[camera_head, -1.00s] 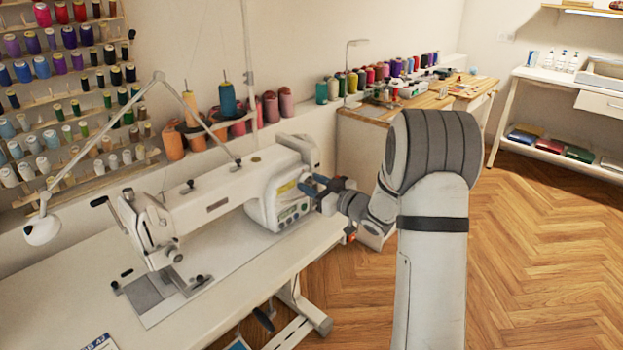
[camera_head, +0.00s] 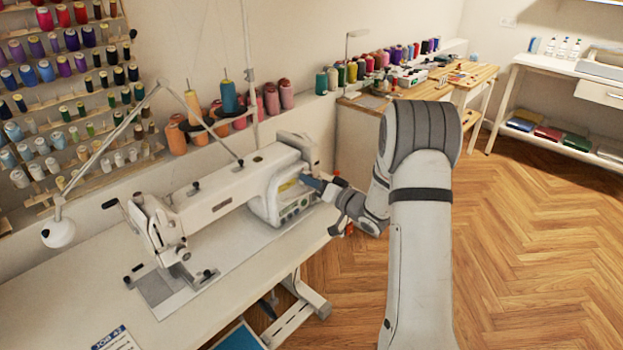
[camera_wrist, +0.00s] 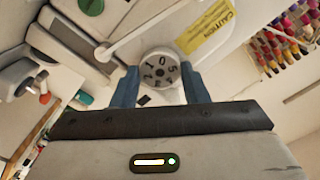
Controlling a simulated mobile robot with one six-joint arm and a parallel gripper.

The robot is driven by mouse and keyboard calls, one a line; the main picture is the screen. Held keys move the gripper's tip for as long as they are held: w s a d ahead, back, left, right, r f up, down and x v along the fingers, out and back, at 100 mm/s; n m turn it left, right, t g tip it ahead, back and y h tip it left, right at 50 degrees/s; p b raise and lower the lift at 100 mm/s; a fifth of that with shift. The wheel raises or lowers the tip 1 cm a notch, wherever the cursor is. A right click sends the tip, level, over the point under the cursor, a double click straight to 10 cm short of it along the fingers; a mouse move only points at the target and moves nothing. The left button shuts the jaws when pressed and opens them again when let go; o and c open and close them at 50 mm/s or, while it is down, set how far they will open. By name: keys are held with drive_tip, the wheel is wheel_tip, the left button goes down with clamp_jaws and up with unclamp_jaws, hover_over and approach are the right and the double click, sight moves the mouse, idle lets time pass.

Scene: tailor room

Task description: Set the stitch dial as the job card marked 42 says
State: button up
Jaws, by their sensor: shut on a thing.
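The sewing machine (camera_head: 235,190) stands on a white table. Its stitch dial (camera_wrist: 160,72) is a small grey round knob with dark digits on the machine's end. In the head view my gripper (camera_head: 318,183) is at the right end of the machine. The job card (camera_head: 116,340) reads JOB 42 at the table's front; its lower part is cut off.
A yellow caution label (camera_wrist: 207,25) and a green round button (camera_wrist: 91,6) are near the dial. A lamp (camera_head: 58,232) stands at the left. Thread cones (camera_head: 230,97) stand behind the machine. Wooden floor is free at the right.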

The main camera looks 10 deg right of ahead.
drive_tip(key=shift+s+a+f+m, duration=0.15)
drive_tip(key=shift+f+m, duration=0.2)
drive_tip(key=shift+m, duration=0.15)
drive_tip(key=o, duration=1)
drive_tip(key=shift+r, duration=0.25)
drive_tip(key=shift+c, duration=0.2)
drive_tip(key=v, duration=0.7)
drive_tip(key=shift+s+d, duration=0.25)
drive_tip(key=shift+d, duration=0.05)
